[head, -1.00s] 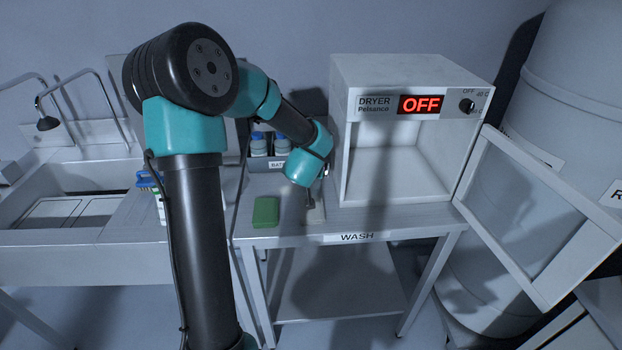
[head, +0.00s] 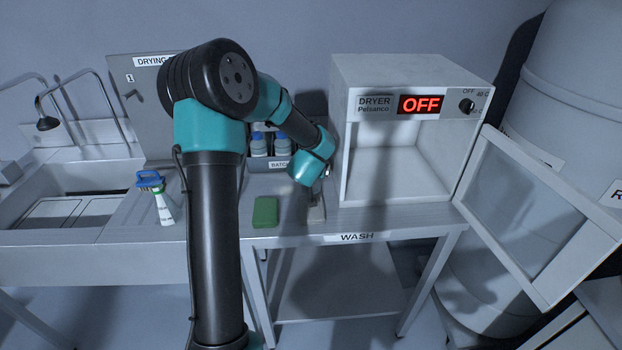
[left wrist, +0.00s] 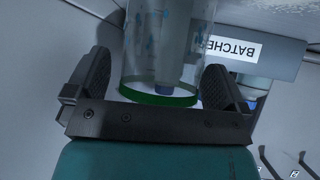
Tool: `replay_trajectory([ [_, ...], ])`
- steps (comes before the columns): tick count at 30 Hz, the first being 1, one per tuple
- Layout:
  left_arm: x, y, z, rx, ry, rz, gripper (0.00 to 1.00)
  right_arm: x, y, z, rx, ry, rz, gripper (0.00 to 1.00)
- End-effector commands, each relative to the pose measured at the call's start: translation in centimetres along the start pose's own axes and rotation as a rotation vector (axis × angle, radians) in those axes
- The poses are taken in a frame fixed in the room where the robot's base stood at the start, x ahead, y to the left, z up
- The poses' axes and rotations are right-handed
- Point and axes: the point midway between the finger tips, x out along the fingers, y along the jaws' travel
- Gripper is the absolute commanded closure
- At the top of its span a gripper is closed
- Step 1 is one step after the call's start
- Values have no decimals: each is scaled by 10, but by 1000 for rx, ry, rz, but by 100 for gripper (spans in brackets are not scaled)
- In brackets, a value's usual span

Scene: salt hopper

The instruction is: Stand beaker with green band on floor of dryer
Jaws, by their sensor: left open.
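The dryer (head: 470,150) stands open on the wash bench, with a bare white floor (head: 385,190) and an OFF display. Its framed door (head: 540,215) is swung out to the right. In the left wrist view, the clear beaker with the green band (left wrist: 160,97) is between the two fingers of my open left gripper (left wrist: 155,90). I cannot tell whether the fingers touch it. In the head view, the left gripper (head: 318,198) is low over the bench, left of the dryer; the beaker cannot be made out there.
A green block (head: 265,211) lies near the bench's front edge. Blue-capped bottles (head: 270,145) stand in a labelled rack behind the arm. The big tank (head: 565,100) is behind the door.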

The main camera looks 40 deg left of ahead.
Motion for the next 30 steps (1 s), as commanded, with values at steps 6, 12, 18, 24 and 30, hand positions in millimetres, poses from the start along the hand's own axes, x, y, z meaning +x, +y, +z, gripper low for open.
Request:
replay_trajectory([
  [6,0,0,0,0,0,0,5,0,0,0,0,0,0,57],
  [12,0,0,0,0,0,0,24,0,0,0,0,0,0,57],
  [18,0,0,0,0,0,0,43,0,0,0,0,0,0,57],
  [24,0,0,0,0,0,0,55,0,0,0,0,0,0,57],
  [30,-1,0,-2,0,1,0,55,0,0,0,0,0,0,57],
])
